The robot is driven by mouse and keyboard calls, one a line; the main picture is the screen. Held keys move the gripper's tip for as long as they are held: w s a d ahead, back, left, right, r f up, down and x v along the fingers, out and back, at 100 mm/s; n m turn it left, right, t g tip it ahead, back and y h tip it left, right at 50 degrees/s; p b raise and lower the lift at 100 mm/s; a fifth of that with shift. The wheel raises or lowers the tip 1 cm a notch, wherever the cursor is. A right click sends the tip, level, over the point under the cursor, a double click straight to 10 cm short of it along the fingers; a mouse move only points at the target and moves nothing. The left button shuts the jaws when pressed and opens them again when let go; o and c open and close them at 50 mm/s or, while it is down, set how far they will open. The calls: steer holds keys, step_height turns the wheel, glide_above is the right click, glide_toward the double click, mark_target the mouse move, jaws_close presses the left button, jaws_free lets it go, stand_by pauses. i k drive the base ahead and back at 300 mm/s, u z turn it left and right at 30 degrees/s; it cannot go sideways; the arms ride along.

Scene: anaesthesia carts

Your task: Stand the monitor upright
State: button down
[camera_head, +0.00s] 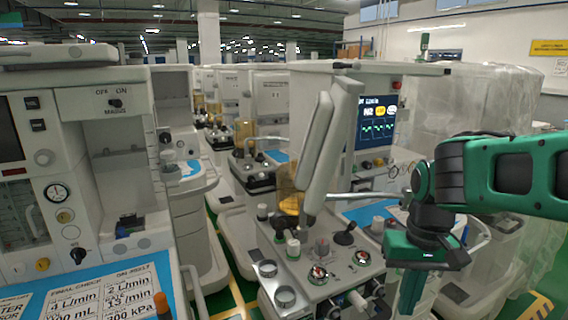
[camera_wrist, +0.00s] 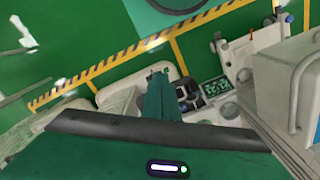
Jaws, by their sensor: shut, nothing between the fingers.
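The monitor (camera_head: 338,132) appears as a pale, flat panel seen nearly edge-on at the centre of the head view. It leans, with its top towards the right, above a cart's control deck. Its screen face cannot be seen. My gripper (camera_head: 409,292) points down at the right, lower than the monitor and apart from it. In the wrist view my gripper (camera_wrist: 158,75) is shut and empty, above a floor and cart area. I cannot make out the monitor for sure in the wrist view.
A lit waveform screen (camera_head: 377,122) belongs to a cart behind the monitor. The deck below carries knobs and dials (camera_head: 318,274). Another cart (camera_head: 75,165) fills the left. Plastic-wrapped equipment (camera_head: 470,110) stands behind my arm. Green floor (camera_wrist: 70,72) with yellow-striped lines shows in the wrist view.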

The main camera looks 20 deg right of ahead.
mark_target(325, 140)
steer(key=z, duration=0.05)
steer(key=k, duration=1.6)
steer(key=u, duration=0.85)
steer(key=i, duration=1)
